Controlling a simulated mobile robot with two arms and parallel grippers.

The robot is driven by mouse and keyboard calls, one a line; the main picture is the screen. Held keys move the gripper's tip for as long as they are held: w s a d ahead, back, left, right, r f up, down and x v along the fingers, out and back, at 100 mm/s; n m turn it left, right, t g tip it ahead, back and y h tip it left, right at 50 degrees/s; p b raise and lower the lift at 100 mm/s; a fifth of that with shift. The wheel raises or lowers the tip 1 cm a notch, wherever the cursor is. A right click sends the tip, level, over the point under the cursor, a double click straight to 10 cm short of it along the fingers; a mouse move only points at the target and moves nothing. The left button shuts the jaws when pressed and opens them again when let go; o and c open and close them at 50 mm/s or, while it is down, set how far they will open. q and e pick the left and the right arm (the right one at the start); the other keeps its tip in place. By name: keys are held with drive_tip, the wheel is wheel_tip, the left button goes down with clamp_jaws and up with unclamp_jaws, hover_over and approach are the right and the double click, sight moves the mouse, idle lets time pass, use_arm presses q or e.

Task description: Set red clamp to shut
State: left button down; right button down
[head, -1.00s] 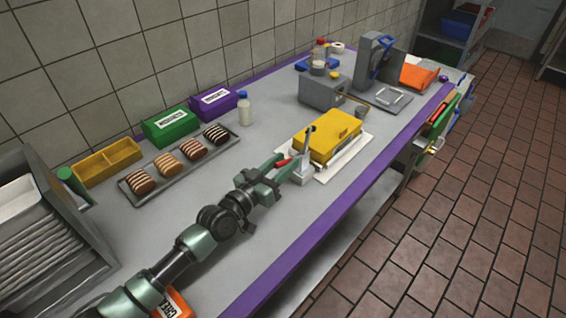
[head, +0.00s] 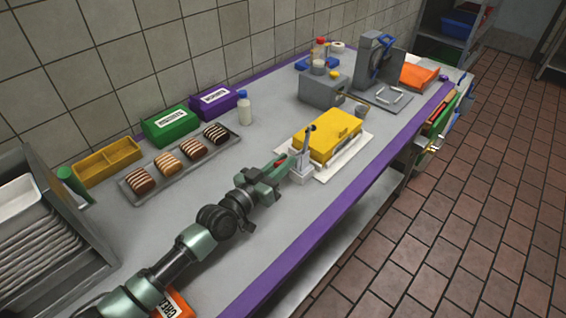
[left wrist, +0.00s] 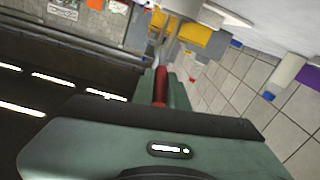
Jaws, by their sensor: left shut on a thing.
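The red clamp's handle (head: 281,161) shows between the fingers of my left gripper (head: 276,168). The handle also shows as a red bar in the left wrist view (left wrist: 160,86), pointing away from the gripper between the green fingers. My left gripper is shut on it. The clamp's grey body (head: 301,172) stands at the near left corner of the yellow mould (head: 335,140). A grey arm with a dark tip rises from this body, in front of the mould. The fingers partly hide the handle. My right gripper is not in view.
The mould rests on a white board (head: 345,165). A grey machine (head: 323,91) stands behind. The counter's purple front edge is clear.

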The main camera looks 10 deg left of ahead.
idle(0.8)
use_arm(q)
drive_tip(key=r+g+p, duration=0.1)
drive_tip(key=p, duration=0.4)
drive_tip(key=w+r+g+y+p, duration=0.1)
drive_tip(key=p, duration=0.4)
drive_tip(key=d+r+g+y+p, duration=0.1)
drive_tip(key=p, duration=0.3)
drive_tip(key=shift+w+r+g+p, duration=0.15)
drive_tip(key=shift+r+g+p, duration=0.15)
drive_tip(key=shift+p, duration=0.1)
drive_tip(key=shift+w+d+g+y+p, duration=0.15)
drive_tip(key=shift+w+g+y+p, duration=0.1)
drive_tip(key=shift+g+y+p, duration=0.25)
drive_tip(key=shift+w+d+r+g+y, duration=0.15)
drive_tip(key=shift+w+g+y, duration=0.1)
drive_tip(key=shift+g+y, duration=0.3)
drive_tip(key=c, duration=1.4)
unclamp_jaws()
